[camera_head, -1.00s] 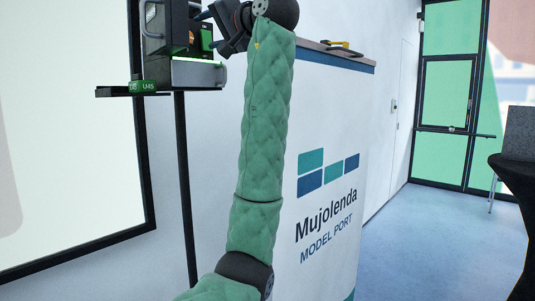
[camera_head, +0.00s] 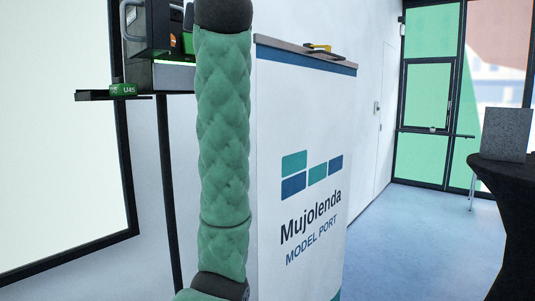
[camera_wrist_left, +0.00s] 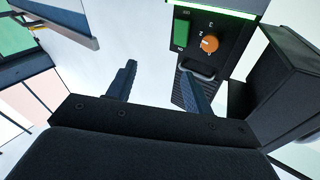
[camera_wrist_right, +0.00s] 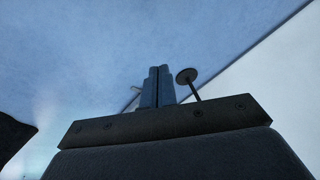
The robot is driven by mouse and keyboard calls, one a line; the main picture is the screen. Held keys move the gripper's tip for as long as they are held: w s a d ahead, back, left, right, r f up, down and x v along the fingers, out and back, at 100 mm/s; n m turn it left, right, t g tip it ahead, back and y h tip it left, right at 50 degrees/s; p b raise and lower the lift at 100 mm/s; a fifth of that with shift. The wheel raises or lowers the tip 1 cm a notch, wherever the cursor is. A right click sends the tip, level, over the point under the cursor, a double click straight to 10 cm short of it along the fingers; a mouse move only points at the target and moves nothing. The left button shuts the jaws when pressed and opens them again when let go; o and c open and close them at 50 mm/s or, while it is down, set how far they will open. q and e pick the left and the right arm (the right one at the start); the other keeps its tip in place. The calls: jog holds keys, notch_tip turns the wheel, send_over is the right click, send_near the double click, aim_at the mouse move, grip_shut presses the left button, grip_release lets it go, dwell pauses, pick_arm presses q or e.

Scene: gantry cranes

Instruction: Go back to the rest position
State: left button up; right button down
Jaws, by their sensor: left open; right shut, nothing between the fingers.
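My left arm in its green padded sleeve stands upright across the head view, and its gripper is not visible there. In the left wrist view my left gripper (camera_wrist_left: 158,67) is open, with nothing between its fingers. My right arm does not show in the head view.
A dark machine (camera_head: 172,76) on a black post (camera_head: 166,190) is partly behind my left arm, by a green "U45" tag (camera_head: 123,89). A black-draped table (camera_head: 517,190) is at right; floor between is clear.

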pick_arm(q)
notch_tip(320, 180, down, 26)
jog(key=w+d+r+m+g+h+p, duration=0.1)
jog(key=w+m+g+h+p, duration=0.15)
jog(key=h, duration=0.35)
jog(key=s+f+m+g+h, duration=0.1)
jog(key=s+f+g, duration=0.15)
jog(key=f, duration=1.15)
jog(key=s+f+g+h, duration=0.1)
jog(key=s+f, duration=0.3)
jog(key=f, duration=1)
jog(key=s+a+f+g+p, duration=0.15)
jog(key=s+f+g, duration=0.25)
jog(key=s+f, duration=1.05)
jog(key=s+a+f+g+p, duration=0.15)
jog(key=s+f+g, duration=0.25)
jog(key=s+f, duration=1.05)
jog(key=s+f+g, duration=0.2)
jog(key=s+f, duration=0.6)
jog(key=s, duration=0.1)
jog(key=shift+f+y+p, duration=0.2)
jog(key=shift+y+p, duration=0.1)
jog(key=shift+p, duration=0.1)
pick_arm(e)
jog(key=d+r+h, duration=0.1)
jog(key=d+r, duration=0.3)
jog(key=r, duration=0.7)
jog(key=shift+d+r+m, duration=0.3)
jog(key=shift+d+r, duration=0.1)
jog(key=shift+s, duration=0.1)
